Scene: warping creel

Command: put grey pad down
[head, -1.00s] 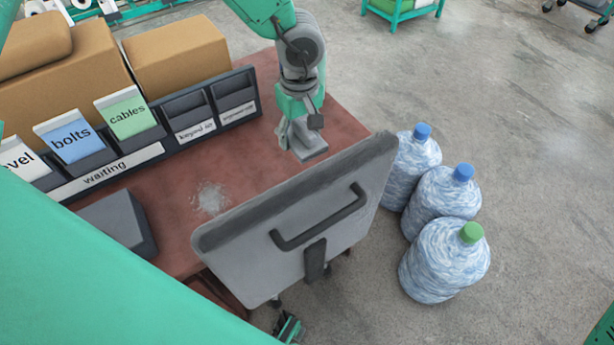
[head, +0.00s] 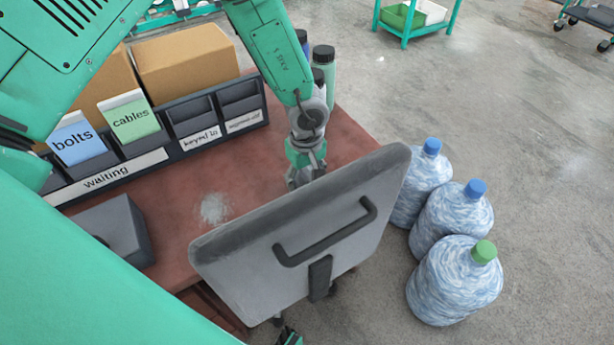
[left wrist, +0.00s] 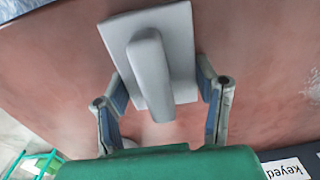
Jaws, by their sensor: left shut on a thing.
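My left gripper (head: 305,172) is over the reddish tabletop (head: 245,185), with its fingertips hidden behind a large grey panel. In the head view the pad is hidden.
The grey panel (head: 240,270) with a dark handle (head: 325,240) stands at the near table edge. A dark bin rack (head: 195,140), cardboard box (head: 187,62) and bottles (head: 323,62) are behind. A dark grey block (head: 115,230) sits left. Large water bottles (head: 455,280) stand on the floor right.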

